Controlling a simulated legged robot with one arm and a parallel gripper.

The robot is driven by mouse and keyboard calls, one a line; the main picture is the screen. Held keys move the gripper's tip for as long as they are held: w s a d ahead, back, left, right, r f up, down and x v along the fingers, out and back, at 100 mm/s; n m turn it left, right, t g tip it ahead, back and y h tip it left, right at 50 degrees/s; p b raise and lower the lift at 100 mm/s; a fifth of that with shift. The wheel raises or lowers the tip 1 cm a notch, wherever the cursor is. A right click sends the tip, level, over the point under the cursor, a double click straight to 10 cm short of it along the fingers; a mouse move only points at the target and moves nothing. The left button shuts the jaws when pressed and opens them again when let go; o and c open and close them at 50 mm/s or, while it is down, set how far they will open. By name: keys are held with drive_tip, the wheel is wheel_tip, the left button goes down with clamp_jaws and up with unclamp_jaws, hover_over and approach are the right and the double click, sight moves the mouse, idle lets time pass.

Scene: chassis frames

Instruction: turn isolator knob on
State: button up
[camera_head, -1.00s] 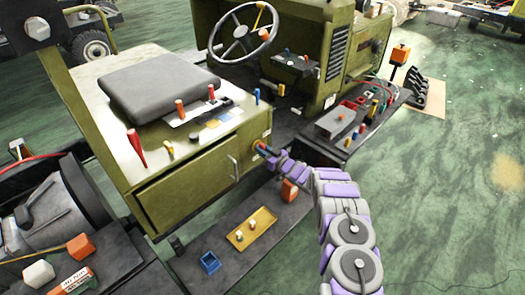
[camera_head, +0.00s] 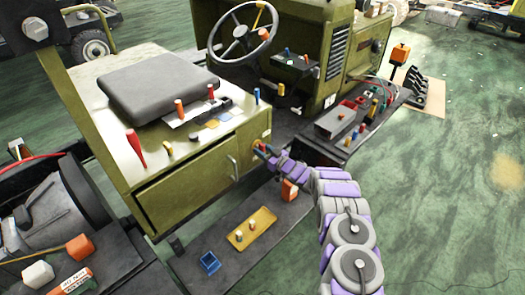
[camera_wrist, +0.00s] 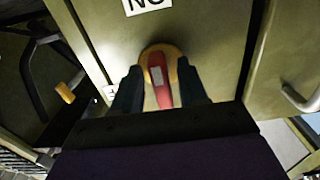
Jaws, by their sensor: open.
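The isolator knob (camera_wrist: 160,80) is a red handle on a round yellow base plate (camera_wrist: 146,54), fixed to the olive side panel (camera_wrist: 205,30) below the seat. My gripper (camera_wrist: 160,87) is open, with one dark finger on each side of the red handle. I cannot tell whether either finger touches it. In the head view my gripper (camera_head: 262,153) reaches the panel near its right edge, and my gripper and arm hide most of the knob there.
A white label with black letters (camera_wrist: 148,4) is above the knob. A metal door handle (camera_wrist: 302,100) is on the panel at the right. A dark step (camera_head: 225,240) with a yellow tray (camera_head: 252,229) lies below the panel.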

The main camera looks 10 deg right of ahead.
drive_tip(key=p+v, duration=0.2)
drive_tip(key=v, duration=1.5)
drive_tip(key=shift+w+d+r, duration=0.1)
drive_tip(key=shift+d, duration=0.05)
